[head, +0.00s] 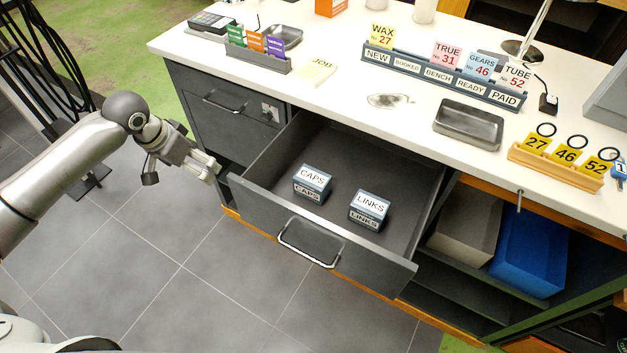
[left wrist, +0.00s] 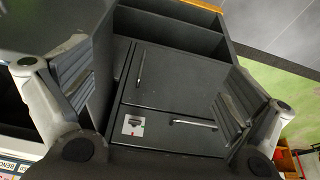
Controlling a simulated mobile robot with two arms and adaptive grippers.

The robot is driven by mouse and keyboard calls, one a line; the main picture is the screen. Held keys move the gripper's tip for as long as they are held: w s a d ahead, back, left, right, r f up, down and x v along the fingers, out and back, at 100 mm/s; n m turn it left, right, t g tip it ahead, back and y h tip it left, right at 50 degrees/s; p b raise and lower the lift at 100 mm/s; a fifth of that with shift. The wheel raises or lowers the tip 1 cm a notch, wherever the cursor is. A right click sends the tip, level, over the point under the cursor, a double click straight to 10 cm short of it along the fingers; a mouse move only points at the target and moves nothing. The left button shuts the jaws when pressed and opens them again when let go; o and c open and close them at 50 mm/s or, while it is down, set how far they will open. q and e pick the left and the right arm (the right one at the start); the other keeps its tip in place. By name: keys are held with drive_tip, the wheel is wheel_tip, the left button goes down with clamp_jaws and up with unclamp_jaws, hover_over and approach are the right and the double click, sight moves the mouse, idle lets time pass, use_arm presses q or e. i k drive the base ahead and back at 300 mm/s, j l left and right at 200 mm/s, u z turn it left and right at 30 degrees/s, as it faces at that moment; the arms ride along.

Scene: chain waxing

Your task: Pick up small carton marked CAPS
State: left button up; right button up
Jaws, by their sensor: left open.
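The small carton marked CAPS (head: 312,182) stands in the open drawer (head: 262,208), toward its left side, with its lettered top and front showing in the head view. A similar carton marked LINKS (head: 369,210) stands to its right, apart from it. My left gripper (head: 212,172) is open and empty, just left of the drawer's left corner and away from both cartons. In the left wrist view my left gripper (left wrist: 165,95) shows its two fingers spread wide, with dark cabinet fronts between them and neither carton visible. My right gripper is not in view.
The drawer front with its handle (head: 309,243) sticks out over the tiled floor. The white counter (head: 340,100) above holds a sign rack (head: 440,78), a metal tray (head: 468,125) and a wooden tag stand (head: 556,166). Grey and blue bins (head: 530,252) sit on a shelf at right.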

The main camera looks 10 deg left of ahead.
sight(312, 183)
drive_tip(key=i+l, duration=0.1)
drive_tip(key=l, duration=0.3)
drive_tip(key=i+l, duration=0.1)
drive_tip(key=l, duration=0.3)
drive_tip(key=i+l, duration=0.1)
drive_tip(key=l, duration=0.35)
